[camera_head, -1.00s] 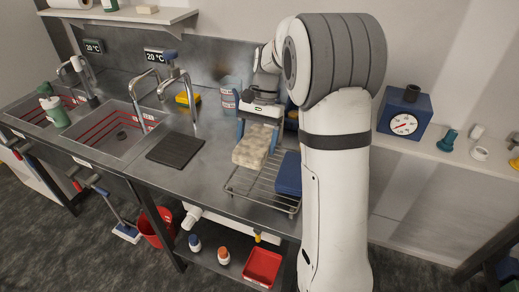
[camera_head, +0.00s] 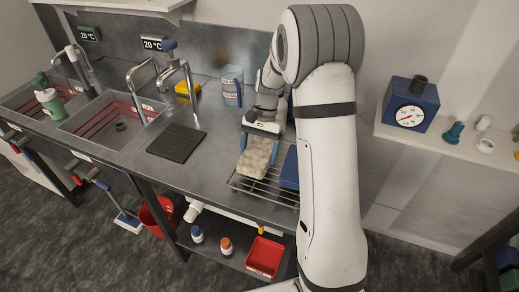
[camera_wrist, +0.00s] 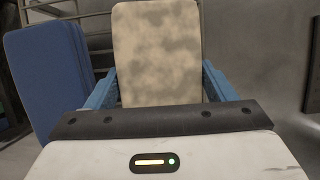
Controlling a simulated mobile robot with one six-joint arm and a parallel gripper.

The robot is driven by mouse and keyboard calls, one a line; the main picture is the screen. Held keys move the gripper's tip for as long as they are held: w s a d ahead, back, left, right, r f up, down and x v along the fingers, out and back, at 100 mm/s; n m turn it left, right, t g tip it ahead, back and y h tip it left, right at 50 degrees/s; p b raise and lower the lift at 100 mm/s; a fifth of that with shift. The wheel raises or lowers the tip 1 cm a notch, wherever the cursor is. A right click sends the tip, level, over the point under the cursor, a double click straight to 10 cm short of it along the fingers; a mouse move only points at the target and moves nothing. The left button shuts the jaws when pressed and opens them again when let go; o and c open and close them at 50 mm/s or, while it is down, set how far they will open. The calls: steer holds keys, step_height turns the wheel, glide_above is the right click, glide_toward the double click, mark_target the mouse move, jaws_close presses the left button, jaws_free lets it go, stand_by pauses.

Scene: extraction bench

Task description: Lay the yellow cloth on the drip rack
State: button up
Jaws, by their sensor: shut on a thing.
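A pale yellowish cloth (camera_head: 257,158) with grey-brown blotches is held flat and slab-like in my gripper (camera_head: 261,137). The cloth also fills the upper middle of the wrist view (camera_wrist: 157,50), with a blue finger on each side of it. The wire drip rack (camera_head: 248,186) lies below it on the bench, and the cloth hangs over the rack's left part. I cannot tell whether it touches the wires. A blue cloth or pad (camera_head: 290,170) stands on the rack's right side, and shows at the left in the wrist view (camera_wrist: 48,75).
A dark ribbed mat (camera_head: 176,143) lies left of the rack. Sinks with taps (camera_head: 115,118) are further left. A yellow sponge-like block (camera_head: 187,88) and a light blue cup (camera_head: 232,85) stand behind. A blue dial scale (camera_head: 408,105) sits on the right shelf.

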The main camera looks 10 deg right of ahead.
steer(key=shift+f, duration=0.2)
steer(key=o, duration=1)
